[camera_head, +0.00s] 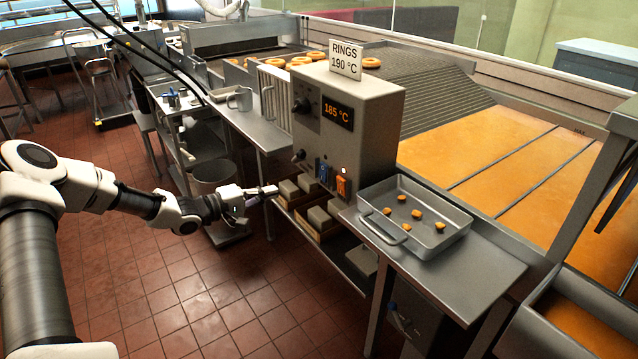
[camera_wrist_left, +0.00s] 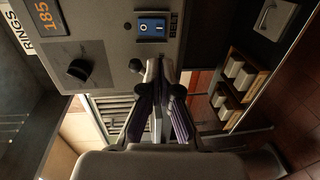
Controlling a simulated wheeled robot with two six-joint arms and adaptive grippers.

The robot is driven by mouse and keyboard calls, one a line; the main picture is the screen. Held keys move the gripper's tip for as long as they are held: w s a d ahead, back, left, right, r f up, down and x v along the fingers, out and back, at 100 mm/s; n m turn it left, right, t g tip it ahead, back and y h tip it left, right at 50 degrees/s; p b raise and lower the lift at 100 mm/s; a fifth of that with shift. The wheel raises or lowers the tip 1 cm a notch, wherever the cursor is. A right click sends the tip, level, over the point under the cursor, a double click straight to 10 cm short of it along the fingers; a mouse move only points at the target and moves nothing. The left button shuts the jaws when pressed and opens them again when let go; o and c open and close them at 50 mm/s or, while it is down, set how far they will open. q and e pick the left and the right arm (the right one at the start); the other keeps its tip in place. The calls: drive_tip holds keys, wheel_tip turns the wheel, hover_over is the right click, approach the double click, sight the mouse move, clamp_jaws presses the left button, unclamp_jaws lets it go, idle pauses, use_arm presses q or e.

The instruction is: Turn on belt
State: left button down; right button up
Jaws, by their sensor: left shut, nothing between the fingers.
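The grey control box (camera_head: 350,115) stands on the fryer's near edge, with a display reading 185 °C. Low on its front are a blue rocker switch (camera_head: 322,170) and a lit orange switch (camera_head: 343,186). In the left wrist view the blue switch (camera_wrist_left: 151,27) has a label that appears to read BELT; which way it is pressed I cannot tell. My left gripper (camera_head: 268,191) is shut and empty, in front of and left of the box, apart from the switches. Its closed fingers (camera_wrist_left: 162,70) also show in the wrist view. My right gripper is not in view.
A black knob (camera_wrist_left: 92,67) and a small dark lever (camera_wrist_left: 135,66) are on the panel near the fingers. A metal tray (camera_head: 440,240) with several small orange pieces sits right of the box. Shelves with boxes (camera_head: 312,215) lie below.

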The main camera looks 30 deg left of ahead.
use_arm(q)
drive_tip(key=b, duration=0.3)
approach(322, 179)
drive_tip(key=w, duration=0.1)
drive_tip(key=x, duration=0.6)
drive_tip(key=shift+w+d+f, duration=0.1)
drive_tip(key=shift+d+f, duration=0.05)
